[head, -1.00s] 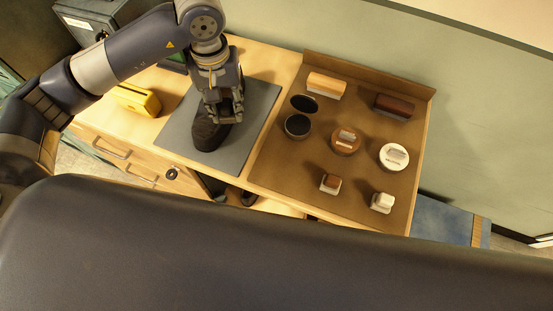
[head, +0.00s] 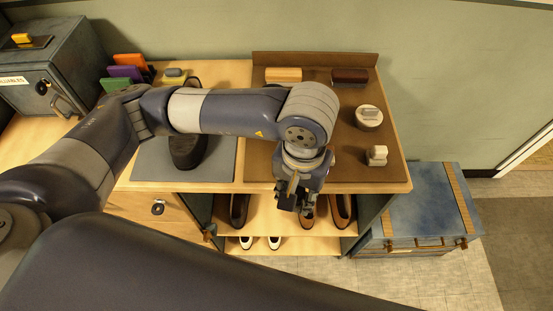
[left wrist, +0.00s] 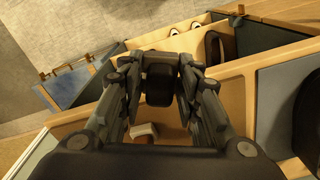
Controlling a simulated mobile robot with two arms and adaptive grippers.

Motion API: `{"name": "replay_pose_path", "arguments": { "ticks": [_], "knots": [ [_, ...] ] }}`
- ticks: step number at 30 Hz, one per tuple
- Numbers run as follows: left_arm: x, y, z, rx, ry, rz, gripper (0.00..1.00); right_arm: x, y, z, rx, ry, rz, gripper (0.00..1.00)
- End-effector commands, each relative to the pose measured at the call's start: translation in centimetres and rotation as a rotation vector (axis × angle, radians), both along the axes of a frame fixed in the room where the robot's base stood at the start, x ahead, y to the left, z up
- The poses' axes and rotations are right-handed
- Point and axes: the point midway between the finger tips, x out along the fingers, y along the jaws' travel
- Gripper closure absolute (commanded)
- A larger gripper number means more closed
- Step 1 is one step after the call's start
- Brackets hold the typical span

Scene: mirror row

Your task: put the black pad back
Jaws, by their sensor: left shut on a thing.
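My left gripper (head: 297,203) is shut on a small black pad (left wrist: 159,84), which shows between the fingers in the left wrist view. In the head view the gripper hangs over the front edge of the brown tray, and the pad is hard to make out from the dark fingers. The brown tray (head: 262,140) holds a light wood block, a dark brown block (head: 350,76), a round white-topped tin (head: 368,117) and a white-handled brush (head: 376,155). My arm hides the tray's middle and left part. My right gripper is out of view.
A black shoe (head: 187,151) stands on a grey mat (head: 222,160) left of the tray. An open shelf with shoes (head: 341,210) lies below the worktop, and a blue chest (head: 425,208) stands at right. A grey box (head: 62,62) and coloured upright pieces stand at back left.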

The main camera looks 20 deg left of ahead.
Motion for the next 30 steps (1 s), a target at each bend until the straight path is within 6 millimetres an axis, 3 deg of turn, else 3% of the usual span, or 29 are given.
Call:
{"name": "replay_pose_path", "arguments": {
  "ticks": [6, 15, 22, 30],
  "knots": [
    [4.7, 3.7, 0.1, 0.004, 0.003, 0.012, 0.88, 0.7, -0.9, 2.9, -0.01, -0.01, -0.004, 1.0],
    [10.3, 7.8, -0.8, 0.002, 0.002, 0.007, 0.88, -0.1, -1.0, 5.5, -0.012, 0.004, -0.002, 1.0],
    [11.5, 8.7, -1.5, 0.0, 0.003, 0.002, 0.88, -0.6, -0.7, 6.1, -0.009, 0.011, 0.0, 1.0],
    [11.5, 8.6, -4.5, -0.001, 0.002, 0.001, 0.88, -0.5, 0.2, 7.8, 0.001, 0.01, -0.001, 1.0]
  ]
}}
